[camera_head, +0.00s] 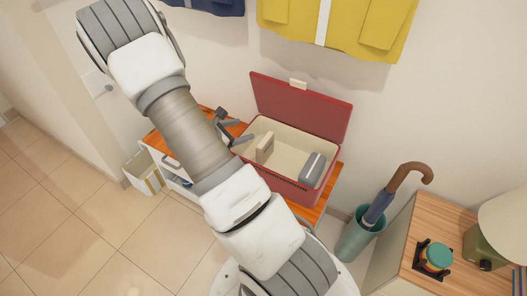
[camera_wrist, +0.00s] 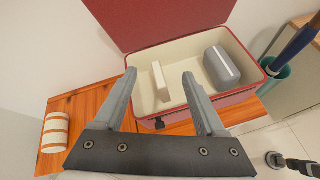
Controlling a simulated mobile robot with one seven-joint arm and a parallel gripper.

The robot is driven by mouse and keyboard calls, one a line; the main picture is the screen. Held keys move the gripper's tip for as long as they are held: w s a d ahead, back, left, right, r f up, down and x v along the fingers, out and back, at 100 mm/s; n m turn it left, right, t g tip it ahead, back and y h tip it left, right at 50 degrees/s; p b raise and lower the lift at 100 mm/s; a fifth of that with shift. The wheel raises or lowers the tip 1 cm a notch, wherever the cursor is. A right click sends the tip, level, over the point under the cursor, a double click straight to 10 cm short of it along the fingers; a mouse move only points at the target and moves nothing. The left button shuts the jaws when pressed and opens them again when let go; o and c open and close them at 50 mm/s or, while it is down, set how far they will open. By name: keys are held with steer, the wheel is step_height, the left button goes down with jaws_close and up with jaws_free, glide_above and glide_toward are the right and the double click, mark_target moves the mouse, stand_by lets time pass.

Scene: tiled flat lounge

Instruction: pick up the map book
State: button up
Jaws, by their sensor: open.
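An upright cream slab (camera_head: 264,148), which looks like the map book, stands inside an open red cooler box (camera_head: 337,118). No cover print is readable. In the wrist view the slab (camera_wrist: 161,82) shows between my fingertips, farther off in the box. A grey rounded case with a pale stripe (camera_head: 312,169) lies right of it, also in the box (camera_wrist: 222,67). My gripper (camera_head: 236,130) is open and empty at the box's left side. Its two fingers (camera_wrist: 159,75) point toward the box's inside in the wrist view.
The box stands on an orange wooden bench (camera_wrist: 86,106), with a cream striped roll (camera_wrist: 54,132) at its left end. The raised red lid (camera_wrist: 155,22) is at the back. An umbrella (camera_head: 398,188) in a teal stand (camera_head: 357,239) and a side table (camera_head: 448,214) are at right.

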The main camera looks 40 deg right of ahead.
step_height(320, 180, down, 11)
steer(key=n+t+b, duration=0.2)
steer(key=n, duration=0.3)
steer(key=b, duration=0.3)
glide_toward(264, 141)
steer(key=x, duration=0.5)
steer(key=shift+w+d+f, duration=0.1)
steer(key=shift+w+d, duration=0.1)
steer(key=shift+d, duration=0.2)
steer(key=b+x, duration=0.1)
steer(key=x, duration=0.3)
steer(key=shift+s+d+f+b, duration=0.1)
steer(key=shift+f+b, duration=0.2)
steer(key=shift+d+f, duration=0.1)
steer(key=shift+d, duration=0.25)
jaws_close()
